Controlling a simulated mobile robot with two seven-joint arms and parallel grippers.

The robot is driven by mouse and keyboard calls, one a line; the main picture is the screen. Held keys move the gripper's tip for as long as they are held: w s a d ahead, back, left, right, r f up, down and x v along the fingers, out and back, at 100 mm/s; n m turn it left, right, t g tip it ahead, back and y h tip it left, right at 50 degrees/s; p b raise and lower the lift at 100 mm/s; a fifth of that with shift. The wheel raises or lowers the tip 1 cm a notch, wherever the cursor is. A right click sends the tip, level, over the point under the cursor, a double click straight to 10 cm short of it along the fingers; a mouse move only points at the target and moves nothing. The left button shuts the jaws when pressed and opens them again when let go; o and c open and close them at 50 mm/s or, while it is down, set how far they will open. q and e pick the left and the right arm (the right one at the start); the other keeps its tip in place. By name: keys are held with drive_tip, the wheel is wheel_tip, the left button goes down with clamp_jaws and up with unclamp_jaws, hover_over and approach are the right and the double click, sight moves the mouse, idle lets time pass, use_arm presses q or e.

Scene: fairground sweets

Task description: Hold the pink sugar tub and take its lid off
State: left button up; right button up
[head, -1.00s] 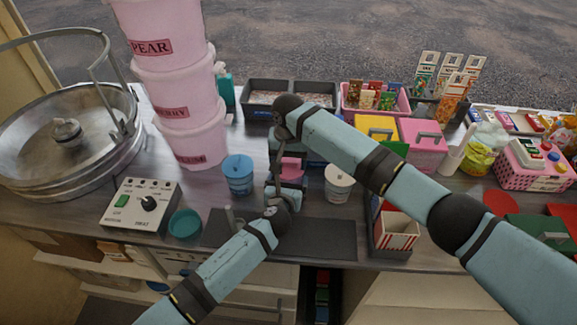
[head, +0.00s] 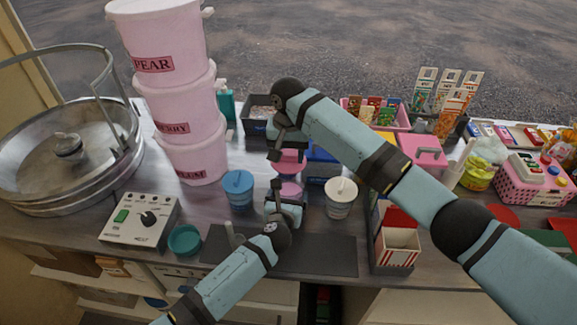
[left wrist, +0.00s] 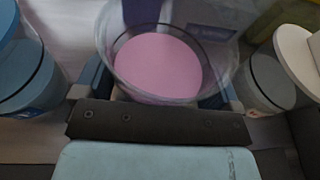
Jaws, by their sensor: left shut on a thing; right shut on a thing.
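The pink sugar tub (left wrist: 158,65) is clear-walled and open at the top in the left wrist view, with pink sugar inside. In the head view its pink sugar (head: 290,190) shows between my two grippers. My left gripper (head: 284,204) is shut on the tub from the near side. My right gripper (head: 288,150) is shut on the pink lid (head: 291,167) and holds it above the tub, apart from it. The right gripper and wrist partly cover the lid. The lid does not show in the left wrist view.
A blue-lidded tub (head: 238,190) stands left of the pink tub, and a cream-lidded tub (head: 341,196) stands right. A dark mat (head: 325,255) lies in front. Tall stacked pink buckets (head: 190,135) stand at left. A red-and-white box (head: 398,248) stands at front right.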

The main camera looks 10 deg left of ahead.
sight(288, 155)
use_arm(q)
drive_tip(key=shift+r, duration=0.1)
use_arm(e)
drive_tip(key=shift+r, duration=3.5)
use_arm(q)
drive_tip(key=shift+f, duration=0.55)
use_arm(e)
drive_tip(key=shift+f, duration=0.3)
